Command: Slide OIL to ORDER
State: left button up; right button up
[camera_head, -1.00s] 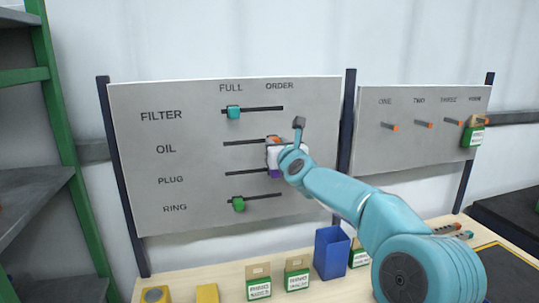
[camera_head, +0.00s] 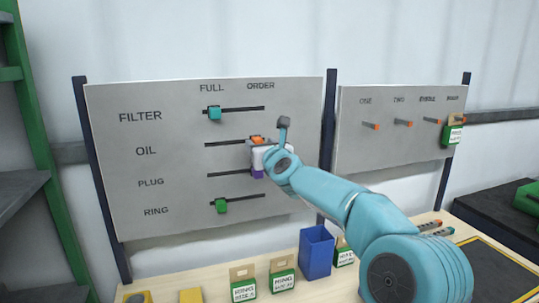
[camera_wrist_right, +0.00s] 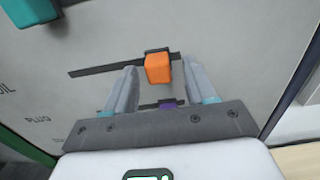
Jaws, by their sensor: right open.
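The board (camera_head: 150,205) has rows marked FILTER, OIL, PLUG and RING and columns FULL and ORDER. The orange OIL slider (camera_head: 256,140) is near the right end of its slot, below ORDER. My right gripper (camera_head: 262,152) is at the board by the slider and partly covers the OIL and PLUG slots. In the right wrist view, the gripper (camera_wrist_right: 159,65) is open, with a finger on either side of the orange slider (camera_wrist_right: 158,69) and gaps between them. My left gripper is not in view.
The teal FILTER slider (camera_head: 214,113) and green RING slider (camera_head: 221,206) sit toward FULL. The purple PLUG slider (camera_wrist_right: 168,104) is below the orange one, toward ORDER. A hook board (camera_head: 360,150) stands right. A blue bin (camera_head: 316,252) is on the bench below.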

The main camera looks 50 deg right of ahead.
jog(key=b+v, duration=0.2)
jog(key=v, duration=1.3)
jog(key=shift+s, duration=0.35)
